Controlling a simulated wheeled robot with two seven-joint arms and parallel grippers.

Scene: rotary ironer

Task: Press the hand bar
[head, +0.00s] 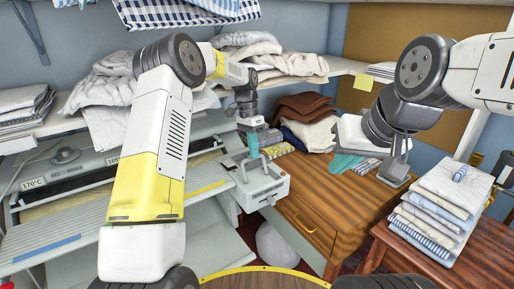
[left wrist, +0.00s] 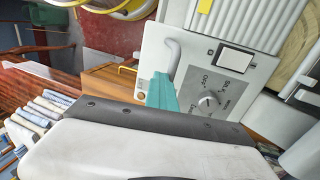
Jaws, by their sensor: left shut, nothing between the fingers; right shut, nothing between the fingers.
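The white ironer (head: 120,205) stands at the left, with a long slatted front. A hand bar is not clearly identifiable; a curved grey handle (left wrist: 173,58) rises from its end panel in the left wrist view. My left gripper (head: 252,147) is shut and empty above that end panel (head: 262,186). Its teal fingers (left wrist: 163,93) appear beside the base of the handle; contact cannot be told. My right gripper (head: 346,164) is shut and empty over the wooden cabinet, away from the ironer.
The end panel has a rotary knob (left wrist: 208,100) and a white switch (left wrist: 236,60). Folded cloths (head: 440,205) are stacked on a side table at the right. Crumpled linen (head: 105,85) lies on the shelf behind. The wooden cabinet top (head: 345,205) has bare room in front.

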